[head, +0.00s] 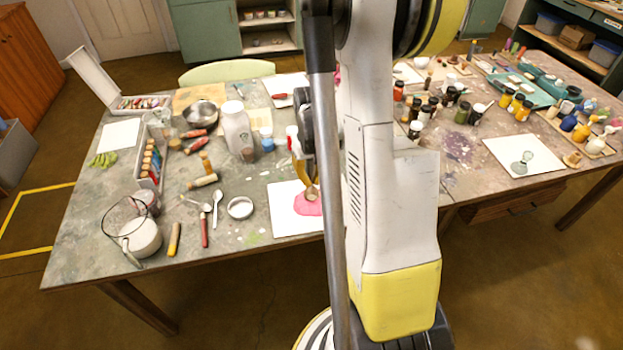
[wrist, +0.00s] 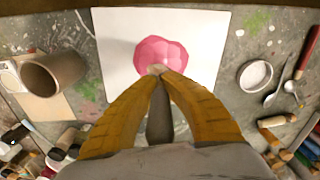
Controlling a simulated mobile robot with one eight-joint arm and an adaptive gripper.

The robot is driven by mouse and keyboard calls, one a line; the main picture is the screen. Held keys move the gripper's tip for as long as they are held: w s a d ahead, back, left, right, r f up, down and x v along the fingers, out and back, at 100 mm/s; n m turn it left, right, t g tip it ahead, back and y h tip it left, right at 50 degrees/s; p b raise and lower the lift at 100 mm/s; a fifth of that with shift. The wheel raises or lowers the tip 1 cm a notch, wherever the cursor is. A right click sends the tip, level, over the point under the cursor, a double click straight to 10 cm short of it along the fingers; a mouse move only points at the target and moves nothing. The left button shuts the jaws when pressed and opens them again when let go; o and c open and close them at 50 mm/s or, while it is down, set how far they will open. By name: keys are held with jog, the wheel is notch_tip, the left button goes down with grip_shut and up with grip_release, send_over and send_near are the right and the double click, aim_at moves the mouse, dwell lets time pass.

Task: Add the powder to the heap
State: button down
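A pink powder heap (wrist: 161,52) with a lobed surface lies on a white sheet (wrist: 115,72). In the head view the pink heap (head: 306,207) is partly hidden behind my arm. My gripper (wrist: 158,72) is over the near edge of the heap, its two yellow fingers drawn together at pale tips. A dark grey shape shows between the fingers; I cannot tell whether it is a held thing. The head view shows the tips (head: 312,192) in front of the heap; whether they touch it is unclear.
A white dish (wrist: 255,75) and spoons lie beside the sheet. A brown cylindrical cup (wrist: 52,72) stands on the other side. In the head view, jars (head: 465,112) and a sheet with a grey-green patch (head: 525,156) are at right. Bottles and tools crowd the left.

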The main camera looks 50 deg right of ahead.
aim_at(311, 165)
jog(key=shift+f+b, duration=0.55)
jog(key=shift+b, duration=0.05)
dwell(1.9)
jog(key=shift+r, duration=0.1)
jog(key=shift+r+p, duration=2.55)
jog(key=shift+r, duration=0.9)
